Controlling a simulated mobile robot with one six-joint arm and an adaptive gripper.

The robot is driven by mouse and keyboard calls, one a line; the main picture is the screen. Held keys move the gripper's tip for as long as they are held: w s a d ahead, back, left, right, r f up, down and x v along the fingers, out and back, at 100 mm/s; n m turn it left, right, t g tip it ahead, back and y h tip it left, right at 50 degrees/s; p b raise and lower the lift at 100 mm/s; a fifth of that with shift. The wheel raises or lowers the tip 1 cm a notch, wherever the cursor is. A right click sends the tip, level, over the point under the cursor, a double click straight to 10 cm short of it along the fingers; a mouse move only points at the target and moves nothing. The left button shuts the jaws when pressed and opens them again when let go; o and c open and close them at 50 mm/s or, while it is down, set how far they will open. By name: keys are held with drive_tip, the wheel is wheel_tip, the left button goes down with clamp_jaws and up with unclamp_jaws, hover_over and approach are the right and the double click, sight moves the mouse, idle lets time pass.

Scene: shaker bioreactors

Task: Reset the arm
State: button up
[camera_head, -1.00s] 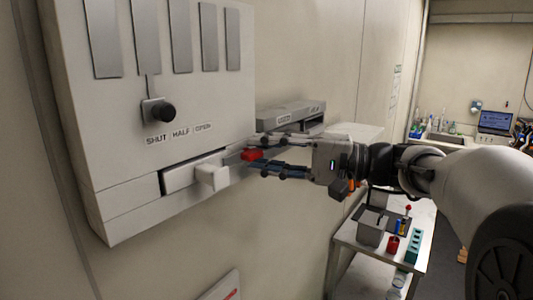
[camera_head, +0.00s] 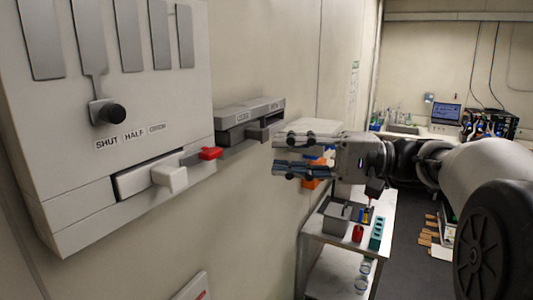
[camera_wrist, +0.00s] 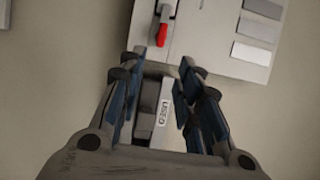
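My gripper (camera_head: 292,156) is open and empty in the head view, held out level in front of the wall and to the right of the wall unit. The wrist view shows its two blue-padded fingers (camera_wrist: 166,92) spread apart with nothing between them. The wall unit (camera_head: 105,110) has a black knob (camera_head: 113,113) above the labels SHUT, HALF and a third one. Below them is a slot with a white handle (camera_head: 170,177) and a red-tipped lever (camera_head: 208,154). The red tip also shows in the wrist view (camera_wrist: 162,35), apart from the fingers.
A metal cart (camera_head: 315,238) with containers, including a red cup (camera_head: 357,233), stands below my arm. A bench with a laptop (camera_head: 446,114) is at the back right.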

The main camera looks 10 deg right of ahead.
drive_tip(key=shift+d, duration=0.15)
drive_tip(key=s+a+f+g+h+b, duration=0.1)
drive_tip(key=s+a+f+h+b, duration=0.25)
drive_tip(key=s+f, duration=0.5)
drive_tip(key=s+a+f+g+h+b, duration=0.15)
drive_tip(key=s+a+f+h, duration=0.35)
drive_tip(key=f, duration=0.6)
drive_tip(key=s+d+f+n+t+h+b, duration=0.1)
drive_tip(key=s+d+f+h+b, duration=0.2)
drive_tip(key=f, duration=0.6)
drive_tip(key=s+d+f+n+t+h+b, duration=0.1)
drive_tip(key=s+d+f+n+h+b, duration=0.1)
drive_tip(key=s+d+f+h, duration=0.4)
wheel_tip(320, 180, down, 3)
drive_tip(key=shift+s+d+f+t+b, duration=0.1)
drive_tip(key=shift+s+d+t+b, duration=0.25)
drive_tip(key=shift+s+d+b, duration=0.35)
